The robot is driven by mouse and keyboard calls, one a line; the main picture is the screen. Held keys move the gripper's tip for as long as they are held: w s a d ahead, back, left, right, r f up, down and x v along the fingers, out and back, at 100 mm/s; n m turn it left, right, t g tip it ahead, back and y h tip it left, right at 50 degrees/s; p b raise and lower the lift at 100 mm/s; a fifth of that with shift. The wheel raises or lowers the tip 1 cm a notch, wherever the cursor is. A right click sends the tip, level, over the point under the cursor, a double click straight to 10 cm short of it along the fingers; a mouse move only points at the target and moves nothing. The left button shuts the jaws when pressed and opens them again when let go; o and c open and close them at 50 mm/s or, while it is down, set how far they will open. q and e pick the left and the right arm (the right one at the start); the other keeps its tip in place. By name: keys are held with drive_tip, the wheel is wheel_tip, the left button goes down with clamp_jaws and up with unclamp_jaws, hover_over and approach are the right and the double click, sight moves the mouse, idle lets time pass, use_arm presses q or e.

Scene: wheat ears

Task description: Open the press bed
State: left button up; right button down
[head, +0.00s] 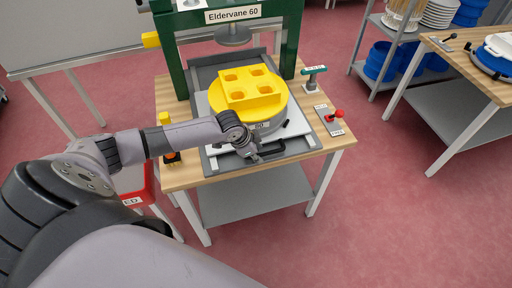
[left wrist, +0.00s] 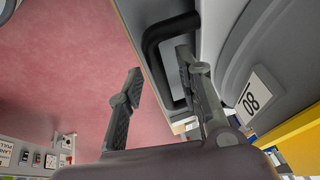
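The green press (head: 180,50) labelled "Eldervane 60" stands on a wooden-topped table. Its grey bed (head: 299,146) carries a round grey mould with a yellow block (head: 250,88) on top. A black handle (head: 273,151) is on the bed's front edge; this handle also shows in the left wrist view (left wrist: 154,55). My left gripper (head: 252,157) is at the front of the bed, beside the handle. In the left wrist view its two fingers (left wrist: 160,75) are apart, with part of the handle appearing between their tips. Contact cannot be told. My right gripper is not in view.
A red box (head: 146,184) is left of the table, partly behind my arm. A second table (head: 468,75) and a shelf are at the right. Open floor lies in front.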

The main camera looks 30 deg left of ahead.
use_arm(q)
drive_tip(key=shift+r, duration=0.1)
drive_tip(key=v, duration=1.2)
